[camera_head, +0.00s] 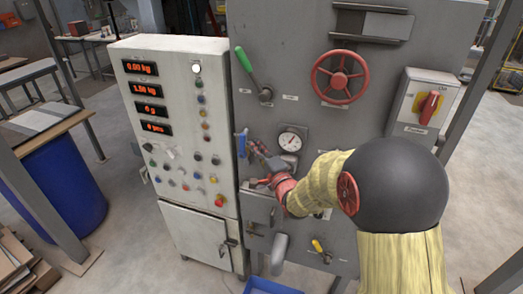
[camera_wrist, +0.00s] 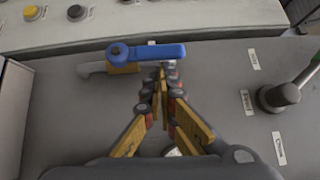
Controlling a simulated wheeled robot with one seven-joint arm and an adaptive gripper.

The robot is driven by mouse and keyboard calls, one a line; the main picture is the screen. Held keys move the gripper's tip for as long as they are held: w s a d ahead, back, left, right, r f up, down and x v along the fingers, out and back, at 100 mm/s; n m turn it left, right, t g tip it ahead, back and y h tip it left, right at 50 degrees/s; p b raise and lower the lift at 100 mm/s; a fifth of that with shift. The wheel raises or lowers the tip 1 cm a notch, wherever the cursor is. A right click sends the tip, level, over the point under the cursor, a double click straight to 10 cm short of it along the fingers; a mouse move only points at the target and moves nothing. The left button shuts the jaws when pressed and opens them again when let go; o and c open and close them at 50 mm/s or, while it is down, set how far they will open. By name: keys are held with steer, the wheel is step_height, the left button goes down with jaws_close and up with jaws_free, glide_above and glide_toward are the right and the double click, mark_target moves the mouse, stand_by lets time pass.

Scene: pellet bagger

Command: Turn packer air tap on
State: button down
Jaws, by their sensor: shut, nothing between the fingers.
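A blue-handled tap (camera_head: 242,145) is mounted on the grey machine front, close to the right edge of the white control cabinet. In the wrist view the blue handle (camera_wrist: 155,52) lies roughly along its short pipe, over a brass-coloured body (camera_wrist: 125,68). My gripper (camera_head: 257,148) is shut and empty, just right of the tap. In the wrist view my fingertips (camera_wrist: 164,75) are together right by the free end of the handle; I cannot tell whether they touch it. The tap's label is too small to read.
A pressure gauge (camera_head: 291,139) sits right of the tap. A green-handled lever (camera_head: 245,62) and a red handwheel (camera_head: 339,77) are above. The white control cabinet (camera_head: 180,223) stands to the left, with buttons and displays. A yellow-handled valve (camera_head: 319,247) is below.

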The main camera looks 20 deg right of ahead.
steer(key=shift+a, duration=0.1)
steer(key=shift+w+a+r+b, duration=0.25)
steer(key=shift+w+a+b, duration=0.05)
steer(key=shift+a+b, duration=0.15)
steer(key=shift+d, duration=0.1)
stand_by(0.4)
